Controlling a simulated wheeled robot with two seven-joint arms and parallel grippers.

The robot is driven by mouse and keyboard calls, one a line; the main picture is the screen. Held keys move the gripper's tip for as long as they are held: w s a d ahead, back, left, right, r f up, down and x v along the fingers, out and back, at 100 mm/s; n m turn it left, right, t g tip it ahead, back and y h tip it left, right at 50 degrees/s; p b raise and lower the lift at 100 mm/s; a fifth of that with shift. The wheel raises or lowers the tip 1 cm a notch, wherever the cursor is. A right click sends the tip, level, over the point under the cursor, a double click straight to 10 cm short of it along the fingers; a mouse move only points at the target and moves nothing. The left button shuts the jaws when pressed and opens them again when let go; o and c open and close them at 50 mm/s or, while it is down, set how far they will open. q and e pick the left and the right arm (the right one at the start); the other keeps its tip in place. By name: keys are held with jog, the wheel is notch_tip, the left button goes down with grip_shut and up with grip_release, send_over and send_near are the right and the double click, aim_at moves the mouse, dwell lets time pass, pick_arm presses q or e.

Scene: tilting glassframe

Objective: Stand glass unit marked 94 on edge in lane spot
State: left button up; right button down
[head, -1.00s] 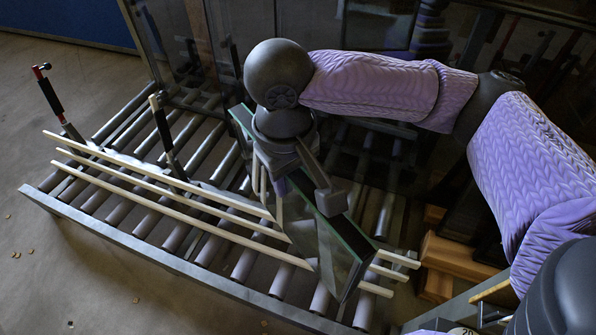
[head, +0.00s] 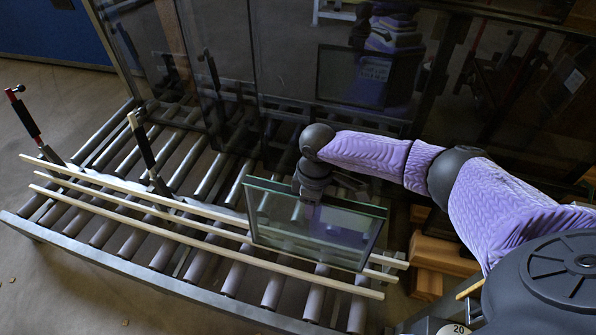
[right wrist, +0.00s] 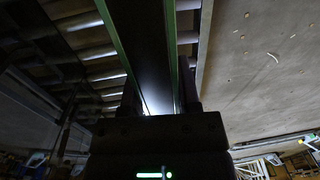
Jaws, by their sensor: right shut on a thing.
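A clear glass unit with green edges (head: 345,239) is upright in the head view, its broad face toward me and nearly in line with the pale slats. I cannot read a 94 on it. My right gripper (head: 312,196) is shut on its top edge. In the right wrist view the gripper (right wrist: 158,98) has a finger on each side of the unit, whose green edges (right wrist: 117,45) run away from me. The unit's lower edge is by the slats at the right end of the roller bed; I cannot tell whether it touches. My left gripper is not in view.
Long pale slats (head: 130,203) run across the roller bed (head: 205,265), inside a grey front rail (head: 110,262). Two posts with black grips (head: 143,141) stand at the left. Dark glass panels (head: 220,60) rise behind. Wooden blocks (head: 440,255) lie right of the bed.

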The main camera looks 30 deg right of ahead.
pick_arm(q)
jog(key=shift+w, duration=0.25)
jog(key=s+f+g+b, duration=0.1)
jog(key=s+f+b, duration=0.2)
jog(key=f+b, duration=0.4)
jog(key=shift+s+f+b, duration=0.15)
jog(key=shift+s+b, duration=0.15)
jog(key=shift+b, duration=0.6)
pick_arm(e)
jog(key=f, duration=1.4)
jog(key=shift+w+d+f, duration=0.15)
jog(key=shift+w+d, duration=0.1)
jog(key=shift+d, duration=0.1)
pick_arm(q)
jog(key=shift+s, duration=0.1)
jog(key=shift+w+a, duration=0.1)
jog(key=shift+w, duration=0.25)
